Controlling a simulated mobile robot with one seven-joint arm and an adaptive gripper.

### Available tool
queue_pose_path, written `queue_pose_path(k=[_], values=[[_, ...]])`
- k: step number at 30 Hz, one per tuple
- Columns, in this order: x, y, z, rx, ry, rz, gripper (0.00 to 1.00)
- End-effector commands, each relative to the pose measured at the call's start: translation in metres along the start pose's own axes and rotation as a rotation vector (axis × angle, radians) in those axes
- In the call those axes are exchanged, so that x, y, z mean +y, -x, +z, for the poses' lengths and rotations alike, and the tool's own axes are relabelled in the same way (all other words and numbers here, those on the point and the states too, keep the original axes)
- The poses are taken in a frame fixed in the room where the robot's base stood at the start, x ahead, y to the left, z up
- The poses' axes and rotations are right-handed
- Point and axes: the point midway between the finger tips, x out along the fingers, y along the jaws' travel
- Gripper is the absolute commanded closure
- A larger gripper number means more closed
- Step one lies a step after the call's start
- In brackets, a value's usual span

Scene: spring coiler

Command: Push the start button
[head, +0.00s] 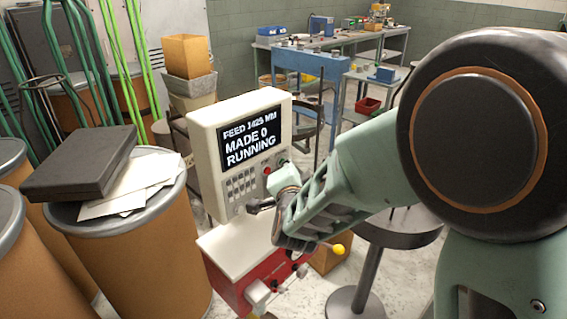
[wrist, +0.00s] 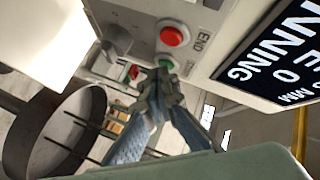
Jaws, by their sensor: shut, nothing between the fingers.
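The control box (head: 205,130) is a cream cabinet with a dark screen (head: 250,138) reading "FEED 1425 MM, MADE 0, RUNNING". A red round button (wrist: 173,36) stands on its panel beside the lettering "END" in the wrist view; it also shows small in the head view (head: 267,170). A green button (wrist: 166,63) lies just below the red one in the wrist view, partly hidden by my fingertips. My gripper (wrist: 160,77) is shut and empty, its tips right at the green button. I cannot tell whether they touch. In the head view my gripper (head: 262,205) is beside the panel's lower right.
A keypad (head: 242,186) sits below the screen. A red machine base (head: 235,285) with a yellow-knobbed lever (head: 338,249) is below my gripper. Brown drums (head: 140,250) crowd the left; workbenches (head: 330,45) are at the back.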

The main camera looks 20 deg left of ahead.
Motion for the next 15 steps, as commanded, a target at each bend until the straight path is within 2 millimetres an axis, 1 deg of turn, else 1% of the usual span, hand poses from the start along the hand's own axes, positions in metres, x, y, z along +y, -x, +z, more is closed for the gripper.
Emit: queue_pose_path(k=[10, 15], values=[[0.008, 0.01, -0.006, -0.001, 0.001, -0.001, 1.0], [0.008, 0.011, -0.007, -0.001, 0.001, -0.001, 1.0]])
